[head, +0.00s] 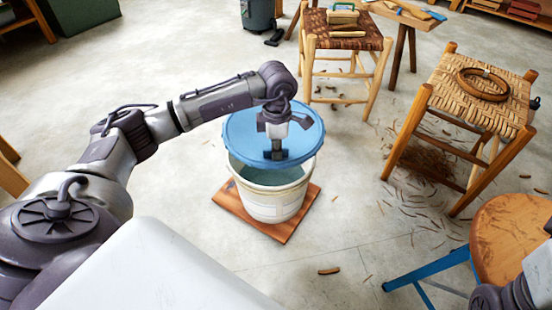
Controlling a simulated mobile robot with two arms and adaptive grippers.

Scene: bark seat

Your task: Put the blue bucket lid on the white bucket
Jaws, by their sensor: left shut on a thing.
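The white bucket (273,203) stands upright on a brown board on the floor. The round blue bucket lid (242,137) is over the bucket's mouth, shifted slightly toward the back and left. Part of the open mouth and the bluish inside show below the lid's near edge. My left gripper (277,151) is above the lid and shut on it; the fingers hide the exact grip point. I cannot tell whether the lid touches the rim at the back. Part of my right arm shows at the bottom right edge; its gripper is out of frame.
The brown board (285,232) lies under the bucket. Woven stools, one with a coiled ring (482,84), stand at the back and right. A round wooden stool (513,240) with blue legs is at the lower right. Bark shavings litter the floor; the floor left of the bucket is clear.

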